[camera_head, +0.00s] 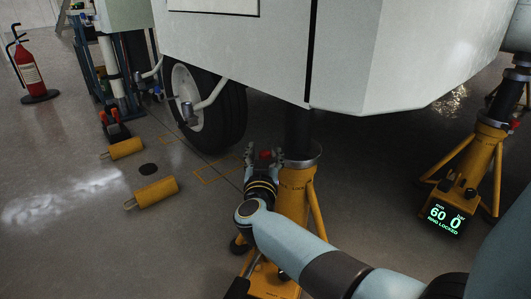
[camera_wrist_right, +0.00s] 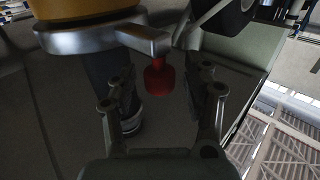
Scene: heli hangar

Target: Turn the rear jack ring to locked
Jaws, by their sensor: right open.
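A yellow jack (camera_head: 296,195) stands under the white fuselage, with a grey ring (camera_head: 303,160) around its dark column. In the right wrist view the grey ring (camera_wrist_right: 85,40) has a lever ending in a red knob (camera_wrist_right: 158,77). The red knob also shows in the head view (camera_head: 265,155). My right gripper (camera_head: 264,158) is beside the ring at the knob. In the right wrist view my right gripper (camera_wrist_right: 164,84) is open, its fingers on either side of the knob, with gaps visible. My left gripper is not in view.
Another yellow jack (camera_head: 483,155) stands at right, its display (camera_head: 446,217) reading 60 mm, 0 bar, RING LOCKED. A black wheel (camera_head: 205,108) is behind left. Yellow rollers (camera_head: 153,192) lie on the floor, and a red extinguisher (camera_head: 30,70) stands far left. Floor at lower left is clear.

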